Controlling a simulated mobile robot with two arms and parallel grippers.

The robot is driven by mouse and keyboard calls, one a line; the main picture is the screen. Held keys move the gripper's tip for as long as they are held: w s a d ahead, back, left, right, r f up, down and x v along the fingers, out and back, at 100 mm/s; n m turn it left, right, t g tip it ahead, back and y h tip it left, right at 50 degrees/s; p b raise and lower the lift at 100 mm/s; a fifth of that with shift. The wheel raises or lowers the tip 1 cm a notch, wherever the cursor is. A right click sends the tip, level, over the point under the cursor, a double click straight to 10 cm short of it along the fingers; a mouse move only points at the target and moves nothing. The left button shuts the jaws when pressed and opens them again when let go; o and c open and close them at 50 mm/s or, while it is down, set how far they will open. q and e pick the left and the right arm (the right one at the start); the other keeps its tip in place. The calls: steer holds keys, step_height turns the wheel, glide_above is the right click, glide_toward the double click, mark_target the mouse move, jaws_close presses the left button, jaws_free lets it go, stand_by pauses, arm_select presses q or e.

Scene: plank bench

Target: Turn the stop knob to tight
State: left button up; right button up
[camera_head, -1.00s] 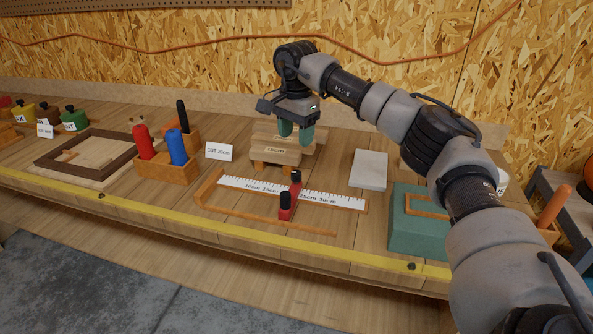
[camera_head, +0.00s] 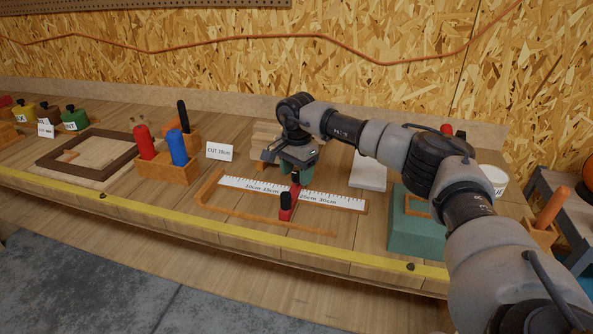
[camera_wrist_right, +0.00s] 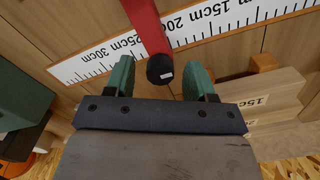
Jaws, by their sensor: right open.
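The red stop (camera_head: 286,213) sits across the white ruler (camera_head: 340,200) on the bench, between the 20cm and 25cm labels in the wrist view. It carries a black upright part at its front (camera_head: 285,199) and a black round knob (camera_wrist_right: 160,70) with a small white mark at its back end. My right gripper (camera_head: 294,174) is open and points down at the back of the stop. In the wrist view, its green fingers are either side of the knob, with gaps on both sides. I cannot tell how far above the knob the fingertips are. My left gripper is not in view.
A wooden block stack (camera_head: 265,142) stands behind the gripper. A grey-white slab (camera_head: 369,172) and a green box (camera_head: 413,235) lie to the right. A "CUT 25cm" card (camera_head: 219,151), a wooden holder with red and blue handles (camera_head: 167,171) and a frame (camera_head: 50,158) are left.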

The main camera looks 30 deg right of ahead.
steer(key=shift+c, duration=0.3)
steer(key=c, duration=0.9)
steer(key=shift+o, duration=0.2)
